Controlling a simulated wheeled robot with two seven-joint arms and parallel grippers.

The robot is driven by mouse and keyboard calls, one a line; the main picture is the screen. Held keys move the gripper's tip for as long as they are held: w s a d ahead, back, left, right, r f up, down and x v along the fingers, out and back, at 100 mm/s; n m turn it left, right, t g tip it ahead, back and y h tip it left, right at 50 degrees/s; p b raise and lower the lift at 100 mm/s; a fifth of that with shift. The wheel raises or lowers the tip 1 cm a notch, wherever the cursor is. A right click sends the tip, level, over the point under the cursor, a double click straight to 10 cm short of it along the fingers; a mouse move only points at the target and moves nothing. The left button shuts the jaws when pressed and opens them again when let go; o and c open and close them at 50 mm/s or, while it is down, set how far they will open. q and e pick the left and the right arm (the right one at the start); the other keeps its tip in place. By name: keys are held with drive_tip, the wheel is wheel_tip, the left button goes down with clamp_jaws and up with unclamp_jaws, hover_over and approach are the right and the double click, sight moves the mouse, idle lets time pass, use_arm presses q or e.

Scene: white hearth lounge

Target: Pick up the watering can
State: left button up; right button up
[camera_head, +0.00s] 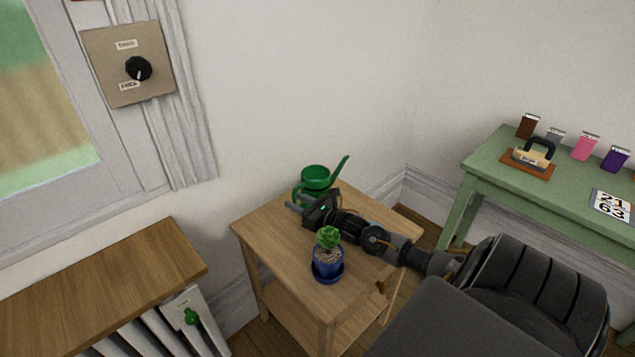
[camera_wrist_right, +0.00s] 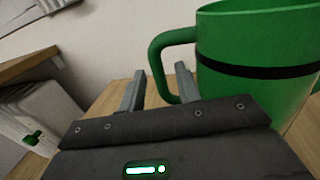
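The green watering can (camera_head: 316,179) stands at the back of a small wooden table (camera_head: 262,229), its spout pointing right. In the right wrist view the can (camera_wrist_right: 255,75) fills the upper right, with a dark band round it and its handle toward the left. My right gripper (camera_head: 294,206) is in front of the can at its handle side. In the wrist view my right gripper (camera_wrist_right: 158,85) has its two fingers apart. The right finger is close to the handle (camera_wrist_right: 165,60); whether it touches I cannot tell. My left gripper does not show.
A potted plant in a blue pot (camera_head: 327,268) stands on the table's near part, close to my right arm. A wooden-topped radiator cover (camera_head: 100,285) is at left. A green table (camera_head: 560,195) with several small items is at right. The wall rises behind.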

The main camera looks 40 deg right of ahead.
drive_tip(key=shift+w+a, duration=0.1)
drive_tip(key=shift+w, duration=0.55)
clamp_jaws()
idle(0.9)
drive_tip(key=shift+r, duration=0.1)
